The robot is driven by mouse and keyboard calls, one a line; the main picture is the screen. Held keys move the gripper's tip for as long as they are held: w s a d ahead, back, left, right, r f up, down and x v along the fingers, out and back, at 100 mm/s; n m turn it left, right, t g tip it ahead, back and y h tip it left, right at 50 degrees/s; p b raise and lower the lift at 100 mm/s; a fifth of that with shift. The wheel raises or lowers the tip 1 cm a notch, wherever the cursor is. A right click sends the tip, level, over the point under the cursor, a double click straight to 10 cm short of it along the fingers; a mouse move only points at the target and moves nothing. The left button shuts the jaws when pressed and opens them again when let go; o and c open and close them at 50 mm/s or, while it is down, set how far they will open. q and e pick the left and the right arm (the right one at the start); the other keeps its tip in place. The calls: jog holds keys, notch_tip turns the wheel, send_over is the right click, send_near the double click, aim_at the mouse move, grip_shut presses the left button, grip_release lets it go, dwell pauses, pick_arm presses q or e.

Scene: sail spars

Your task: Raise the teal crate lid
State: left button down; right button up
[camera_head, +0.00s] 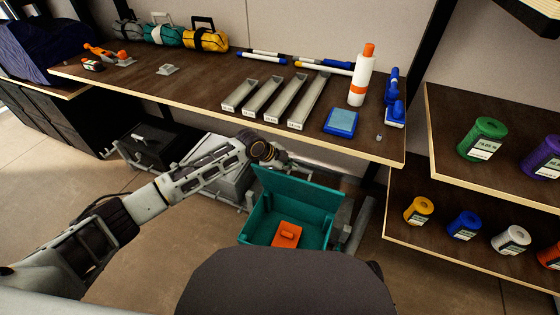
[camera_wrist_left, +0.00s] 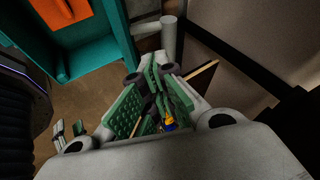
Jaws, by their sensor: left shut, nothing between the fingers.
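The teal crate (camera_head: 258,226) sits low in front of the long bench, and its inside is visible. Its teal lid (camera_head: 300,193) stands raised at the back side, tilted up. An orange block (camera_head: 287,234) lies inside the crate. My left gripper (camera_head: 298,167) is just behind the lid's upper edge, partly hidden by it; I cannot tell whether they touch. In the left wrist view the green-padded fingers (camera_wrist_left: 157,92) are shut and empty, with the teal crate (camera_wrist_left: 92,58) at the upper left. My right gripper is not in view.
The bench (camera_head: 205,80) above holds metal trays, a white bottle (camera_head: 362,75) and markers. A grey crate (camera_head: 228,180) stands left of the teal one, a black crate (camera_head: 150,150) farther left. Shelves with spools (camera_head: 463,225) stand at right. Floor at lower left is mostly clear.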

pick_arm(q)
jog(key=shift+v, duration=3)
